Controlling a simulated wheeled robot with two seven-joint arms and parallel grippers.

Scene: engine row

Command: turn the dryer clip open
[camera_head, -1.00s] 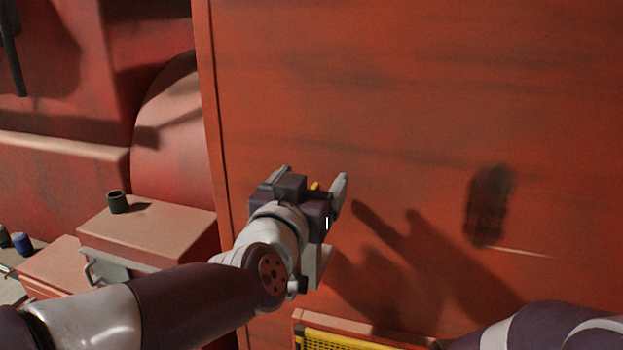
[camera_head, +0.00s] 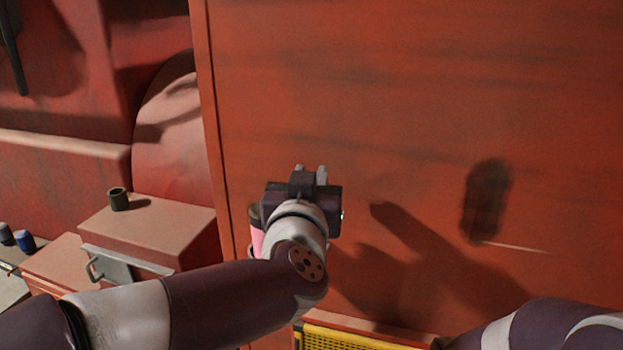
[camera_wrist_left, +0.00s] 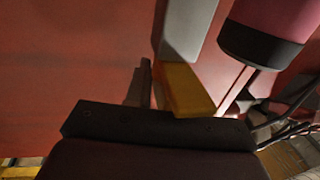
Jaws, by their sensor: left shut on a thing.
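My left gripper (camera_head: 310,172) is in front of the large red panel, with its two fingers close together. In the left wrist view a yellow piece (camera_wrist_left: 188,92), which looks like the clip, sits at the fingers, and the gripper is shut on it. A grey bar (camera_wrist_left: 187,28) extends beyond the yellow piece. A pink cylinder with a black end (camera_wrist_left: 262,35) hangs beside it, perhaps the dryer. A bit of pink (camera_head: 257,238) shows left of my left wrist in the head view. The wrist hides most of the clip there. My right gripper is out of view.
The red panel (camera_head: 420,100) fills the right side and carries arm shadows. A yellow mesh piece (camera_head: 365,342) lies below.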

